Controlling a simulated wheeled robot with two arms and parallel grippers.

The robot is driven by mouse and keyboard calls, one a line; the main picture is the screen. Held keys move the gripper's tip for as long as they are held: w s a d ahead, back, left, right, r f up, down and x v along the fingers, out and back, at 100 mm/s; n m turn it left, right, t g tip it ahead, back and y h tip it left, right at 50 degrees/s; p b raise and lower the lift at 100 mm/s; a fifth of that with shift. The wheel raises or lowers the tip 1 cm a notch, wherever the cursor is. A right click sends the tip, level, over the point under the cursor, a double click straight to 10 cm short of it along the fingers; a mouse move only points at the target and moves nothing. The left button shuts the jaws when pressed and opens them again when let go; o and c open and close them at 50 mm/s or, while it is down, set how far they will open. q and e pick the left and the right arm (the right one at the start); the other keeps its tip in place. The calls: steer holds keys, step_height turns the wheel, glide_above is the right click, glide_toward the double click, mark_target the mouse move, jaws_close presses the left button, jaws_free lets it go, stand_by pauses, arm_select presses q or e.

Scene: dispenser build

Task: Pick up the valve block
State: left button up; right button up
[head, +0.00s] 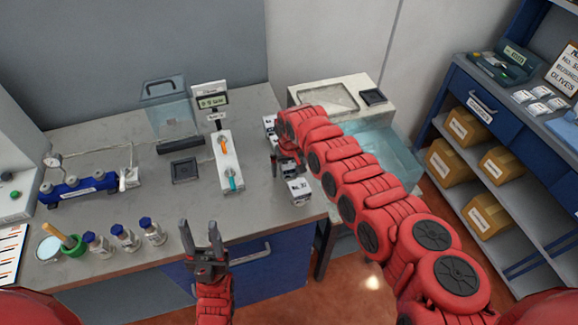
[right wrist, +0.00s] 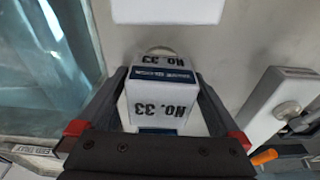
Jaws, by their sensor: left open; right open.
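A white block with a blue band, marked NO. 33 (right wrist: 160,95), stands between the fingers of my right gripper (right wrist: 160,84). In the head view my right gripper (head: 287,168) points down at the bench's right side, open around that spot. A similar white block (head: 299,191) stands just in front of it, and another (head: 269,124) shows partly behind the arm. My left gripper (head: 200,230) is open and empty above the bench's front edge.
A white panel (head: 227,165) with orange and teal handles lies left of the right gripper. A clear tank (head: 169,110), a blue manifold (head: 78,189) and several capped bottles (head: 124,237) stand further left.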

jaws_close()
stand_by(0.5)
steer(key=shift+r, duration=0.1)
